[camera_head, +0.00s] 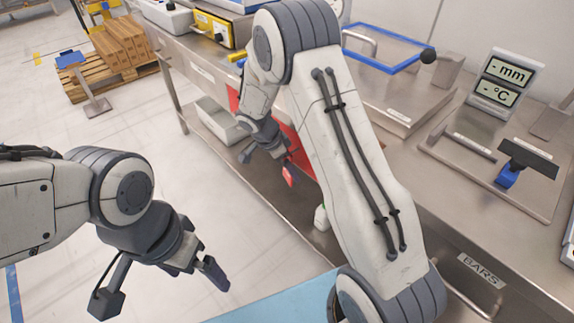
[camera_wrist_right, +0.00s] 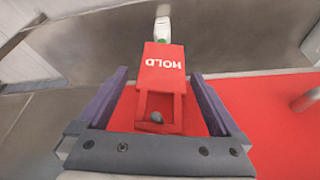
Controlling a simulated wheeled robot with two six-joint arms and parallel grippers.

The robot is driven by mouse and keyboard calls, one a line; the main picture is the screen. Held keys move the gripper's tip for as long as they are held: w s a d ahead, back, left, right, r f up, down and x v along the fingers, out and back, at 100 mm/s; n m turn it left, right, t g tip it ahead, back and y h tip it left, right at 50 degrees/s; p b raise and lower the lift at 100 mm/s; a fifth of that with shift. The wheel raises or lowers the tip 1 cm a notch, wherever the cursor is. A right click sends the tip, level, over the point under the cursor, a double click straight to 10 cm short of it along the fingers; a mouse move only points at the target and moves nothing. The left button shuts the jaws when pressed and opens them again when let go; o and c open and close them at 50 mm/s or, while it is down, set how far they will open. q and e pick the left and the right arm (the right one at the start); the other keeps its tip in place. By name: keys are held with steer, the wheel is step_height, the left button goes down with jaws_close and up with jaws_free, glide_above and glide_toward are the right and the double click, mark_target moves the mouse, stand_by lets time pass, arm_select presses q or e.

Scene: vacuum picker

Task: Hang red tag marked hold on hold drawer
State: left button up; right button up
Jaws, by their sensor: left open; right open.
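The red tag (camera_wrist_right: 165,82) shows HOLD upside down between the fingers of my right gripper (camera_wrist_right: 160,75) in the right wrist view, with gaps on both sides. Its open loop frames a small grey peg (camera_wrist_right: 156,117), and it appears to hang there. Behind it is the red front of the hold drawer (camera_wrist_right: 268,120). In the head view the tag (camera_head: 289,174) shows just below my open right gripper (camera_head: 267,160), and the red drawer front (camera_head: 305,158) is partly hidden by my right arm. My left gripper (camera_head: 160,287) is open and empty over the floor.
A grey bar handle (camera_wrist_right: 308,98) stands out at the right of the wrist view. A white and green bottle (camera_wrist_right: 162,30) is beyond the tag. The steel bench (camera_head: 400,165) carries a display stand (camera_head: 505,82) and a blue-handled tool (camera_head: 508,177). Open floor lies left.

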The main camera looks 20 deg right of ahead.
steer(key=v, duration=1)
steer(key=shift+r+p, duration=0.2)
steer(key=shift+p, duration=0.1)
steer(key=shift+a, duration=0.15)
steer(key=x, duration=1)
steer(key=shift+f+b, duration=0.2)
steer(key=shift+b, duration=0.1)
